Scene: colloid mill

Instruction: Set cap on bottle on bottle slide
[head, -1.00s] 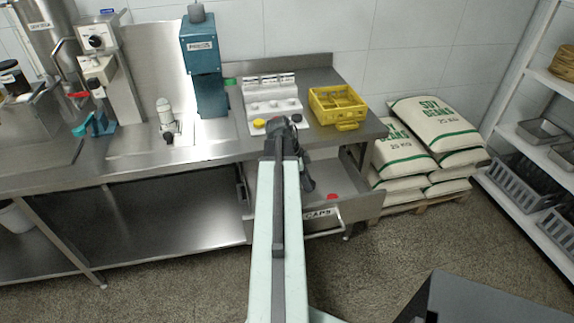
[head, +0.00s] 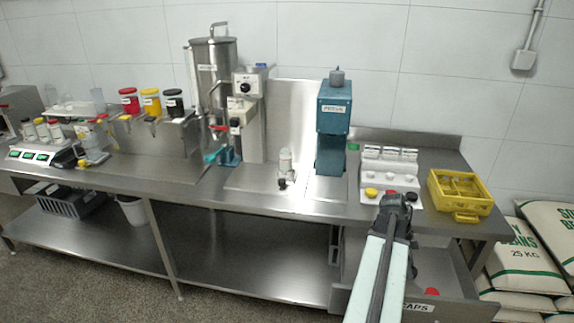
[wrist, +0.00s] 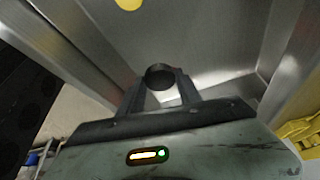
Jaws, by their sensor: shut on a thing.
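My gripper (wrist: 160,82) is shut on a black cap (wrist: 160,75), which shows between the fingertips in the wrist view. In the head view my gripper (head: 397,201) is at the end of the raised arm, by the front edge of the bench, and the cap cannot be made out. A pale, clear bottle (head: 285,163) stands upright on the steel slide plate (head: 245,179), left of the blue press (head: 333,115). It is well to the left of my gripper. The bottle's top is too small to read clearly.
The open caps drawer (head: 417,307) lies below my gripper, with a red cap (head: 432,291) in it. A yellow cap (wrist: 130,3) shows in the wrist view. A white cap rack (head: 390,166) and a yellow crate (head: 459,195) stand on the bench. Bean sacks (head: 526,256) are at right.

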